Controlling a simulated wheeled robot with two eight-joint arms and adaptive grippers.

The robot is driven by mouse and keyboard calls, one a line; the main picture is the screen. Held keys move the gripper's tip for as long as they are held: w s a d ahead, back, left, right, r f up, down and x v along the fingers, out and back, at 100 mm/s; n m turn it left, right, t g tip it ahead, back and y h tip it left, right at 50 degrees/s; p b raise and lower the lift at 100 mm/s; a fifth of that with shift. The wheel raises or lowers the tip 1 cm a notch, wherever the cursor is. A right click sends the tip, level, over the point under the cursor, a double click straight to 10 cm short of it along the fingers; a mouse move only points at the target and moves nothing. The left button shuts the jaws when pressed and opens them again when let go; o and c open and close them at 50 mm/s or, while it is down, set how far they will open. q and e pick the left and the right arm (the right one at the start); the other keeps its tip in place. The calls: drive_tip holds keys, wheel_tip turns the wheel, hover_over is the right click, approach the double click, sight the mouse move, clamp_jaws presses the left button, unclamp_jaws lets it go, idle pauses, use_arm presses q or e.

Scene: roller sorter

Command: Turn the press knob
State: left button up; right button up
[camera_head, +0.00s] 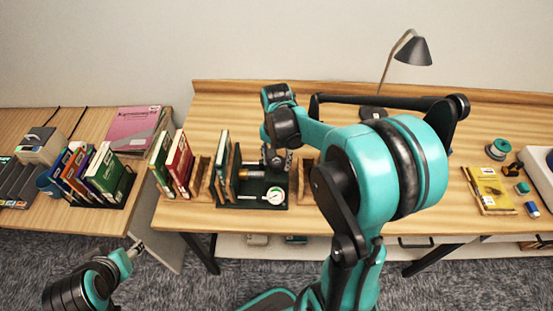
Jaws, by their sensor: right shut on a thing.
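The press (226,205) stands on the middle table, with a dark green base, wooden boards and upright books at its left end. A round white and green dial (275,195) sits at its front right. The press knob (256,172) looks like a dark, partly brass cylinder between the boards, partly hidden by my gripper. My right gripper (276,164) reaches down over the press and is shut on the knob; its fingertips are small and hard to make out. My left gripper (138,247) hangs low at the left, away from the press, its fingers too small to read.
Books (180,163) stand just left of the press. More books stand in a rack on the left table (144,174). A lamp (412,50) stands behind my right arm. A yellow book (488,190) and small items lie at the right.

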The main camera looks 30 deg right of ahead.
sight(277, 161)
drive_tip(key=m, duration=0.6)
drive_tip(key=shift+m, duration=0.4)
idle(0.4)
drive_tip(key=o, duration=1.2)
drive_tip(key=shift+c, duration=0.2)
wheel_tip(277, 161, up, 12)
